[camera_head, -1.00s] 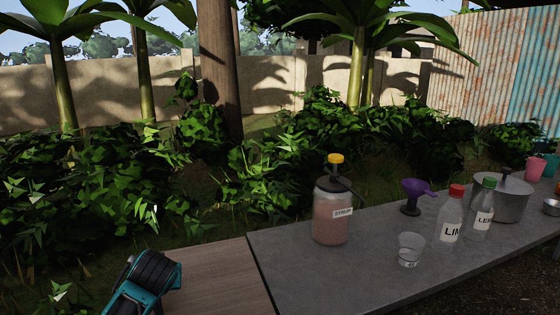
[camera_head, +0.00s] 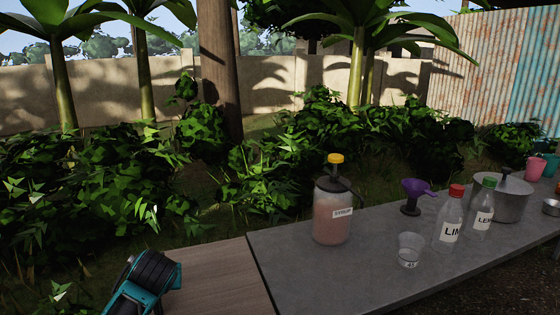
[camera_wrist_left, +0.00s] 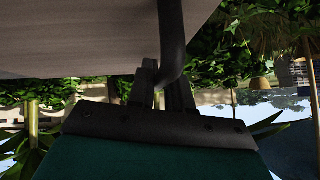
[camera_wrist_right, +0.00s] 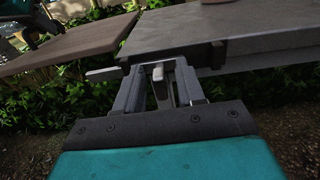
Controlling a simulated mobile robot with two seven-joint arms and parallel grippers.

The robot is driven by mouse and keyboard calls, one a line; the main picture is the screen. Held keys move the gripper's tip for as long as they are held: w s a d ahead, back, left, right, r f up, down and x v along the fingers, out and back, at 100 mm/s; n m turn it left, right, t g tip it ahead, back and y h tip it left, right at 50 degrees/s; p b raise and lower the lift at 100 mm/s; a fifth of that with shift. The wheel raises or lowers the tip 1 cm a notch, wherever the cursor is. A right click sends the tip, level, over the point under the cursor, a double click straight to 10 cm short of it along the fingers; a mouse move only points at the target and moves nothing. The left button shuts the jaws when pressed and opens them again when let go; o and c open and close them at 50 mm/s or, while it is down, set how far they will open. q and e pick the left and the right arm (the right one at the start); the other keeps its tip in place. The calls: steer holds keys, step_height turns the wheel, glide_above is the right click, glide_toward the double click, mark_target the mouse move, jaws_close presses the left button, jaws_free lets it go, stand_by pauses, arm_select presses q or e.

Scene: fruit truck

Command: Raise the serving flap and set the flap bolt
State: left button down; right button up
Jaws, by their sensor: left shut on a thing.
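The wooden serving flap (camera_head: 222,277) lies beside the left end of the grey counter (camera_head: 330,275), looking about level with it in the head view. It also shows in the left wrist view (camera_wrist_left: 80,35) and right wrist view (camera_wrist_right: 75,45). My left gripper (camera_wrist_left: 163,78) is shut on a dark handle bar (camera_wrist_left: 171,35) at the flap. My right gripper (camera_wrist_right: 160,78) has its fingers apart under the counter's end edge, by dark bolt fittings (camera_wrist_right: 217,54). A pale grey bar (camera_wrist_right: 103,74), perhaps the flap bolt, sticks out left of the fingers. Contact there cannot be told.
On the counter stand a syrup jar (camera_head: 332,212), a clear cup (camera_head: 410,250), a purple funnel (camera_head: 414,194), two labelled bottles (camera_head: 450,220) and a pot (camera_head: 500,200). Bushes (camera_head: 90,190) grow beyond the flap. The flap's top is bare.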

steer(key=v, duration=0.7)
stand_by(0.6)
steer(key=shift+r, duration=0.1)
arm_select(q)
steer(key=c, duration=0.7)
jaws_free()
steer(key=shift+f, duration=0.1)
steer(key=p+v, duration=0.2)
steer(key=p, duration=0.1)
steer(key=shift+s+r, duration=0.1)
steer(key=shift+r, duration=0.2)
steer(key=shift+p+v, duration=2.75)
steer(key=shift+p, duration=0.45)
arm_select(e)
step_height(320, 180, up, 9)
arm_select(q)
steer(key=shift+f, duration=0.15)
arm_select(e)
steer(key=shift+r, duration=0.1)
